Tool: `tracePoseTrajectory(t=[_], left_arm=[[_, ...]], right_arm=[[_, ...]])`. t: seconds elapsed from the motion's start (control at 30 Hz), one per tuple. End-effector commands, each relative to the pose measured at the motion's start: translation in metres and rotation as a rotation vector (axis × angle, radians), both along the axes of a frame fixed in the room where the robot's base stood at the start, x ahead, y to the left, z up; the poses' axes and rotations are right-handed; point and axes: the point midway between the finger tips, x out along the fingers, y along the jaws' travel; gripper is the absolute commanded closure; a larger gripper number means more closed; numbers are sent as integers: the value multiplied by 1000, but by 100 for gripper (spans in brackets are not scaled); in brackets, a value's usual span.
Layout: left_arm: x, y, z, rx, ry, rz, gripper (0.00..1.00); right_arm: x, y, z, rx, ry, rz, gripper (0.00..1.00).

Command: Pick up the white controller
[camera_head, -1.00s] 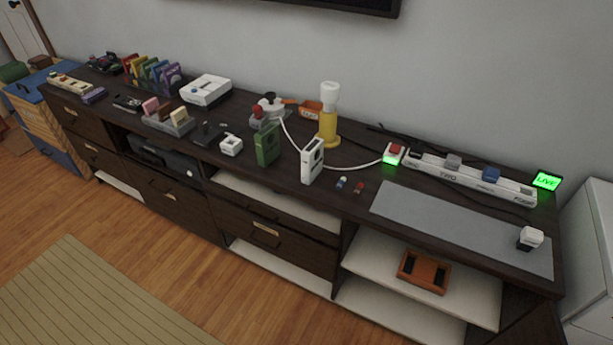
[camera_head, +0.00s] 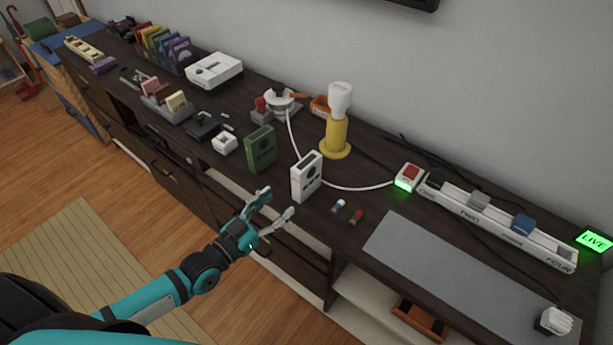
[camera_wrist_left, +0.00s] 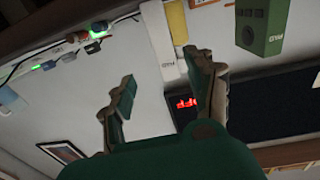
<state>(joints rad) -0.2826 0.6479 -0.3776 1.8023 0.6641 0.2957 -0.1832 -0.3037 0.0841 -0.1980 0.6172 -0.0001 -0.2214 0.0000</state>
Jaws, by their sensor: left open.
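A white upright box-shaped device (camera_head: 306,177) with a dark round mark stands near the front edge of the dark cabinet top; it is the likeliest white controller. A similar green device (camera_head: 261,149) stands to its left. In the left wrist view the white device (camera_wrist_left: 158,45) is beyond my fingers and the green one (camera_wrist_left: 262,25) is at upper right. My left gripper (camera_head: 277,205) is open and empty, in front of the cabinet's edge, below and left of the white device and apart from it. My right gripper is not in view.
A yellow and white lamp-like item (camera_head: 337,125) stands behind the white device. Two small capsule-like items (camera_head: 338,205) lie right of it. A white cable runs to a red-button box (camera_head: 408,176). A small white item (camera_head: 225,143) is further left. The grey mat (camera_head: 460,270) is mostly clear.

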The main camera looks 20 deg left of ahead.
Motion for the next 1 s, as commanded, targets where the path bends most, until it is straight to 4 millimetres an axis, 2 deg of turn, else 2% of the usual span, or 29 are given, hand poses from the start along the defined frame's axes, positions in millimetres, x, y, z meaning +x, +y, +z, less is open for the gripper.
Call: tracePoseTrajectory(t=[0.1, 0.3, 0.57, 0.8, 1.0], left_arm=[[27, -11, 3, -2, -5, 1, 44], [57, -23, 1, 1, -1, 1, 44], [75, -29, 2, 1, 0, 1, 44], [109, -37, 4, 1, 1, 1, 44], [117, -41, 3, 1, 2, 1, 44]], right_arm=[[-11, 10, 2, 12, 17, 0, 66], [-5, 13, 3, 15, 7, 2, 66], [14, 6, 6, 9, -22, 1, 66], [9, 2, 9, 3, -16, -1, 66], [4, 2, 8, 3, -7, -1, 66]])
